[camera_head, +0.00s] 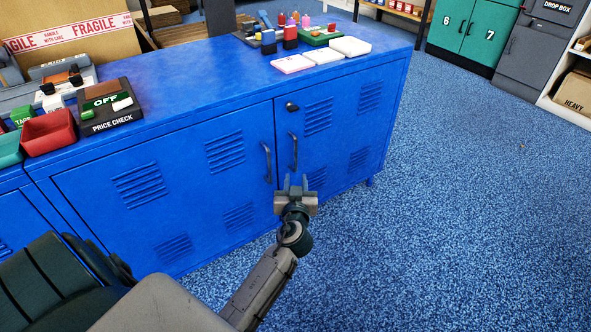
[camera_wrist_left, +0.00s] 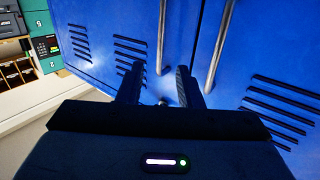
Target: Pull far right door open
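The far right door (camera_head: 338,125) of the blue cabinet is shut, with louvred slots and a round dark lock near its top left. Its dark upright bar handle (camera_head: 293,150) is on its left side. My left gripper (camera_head: 296,182) is open and empty, just below that handle in the head view. In the left wrist view the gripper (camera_wrist_left: 158,78) has its fingers apart, and a handle (camera_wrist_left: 161,38) lines up between them. I cannot tell whether the handle lies between the fingers in depth. My right gripper is not in view.
The neighbouring door (camera_head: 165,185) is shut, its handle (camera_head: 267,163) close by on the left. The blue top (camera_head: 210,75) bears a price-check sign (camera_head: 107,108), a red bin (camera_head: 49,132) and white cards (camera_head: 322,56). Blue floor (camera_head: 470,200) is clear on the right.

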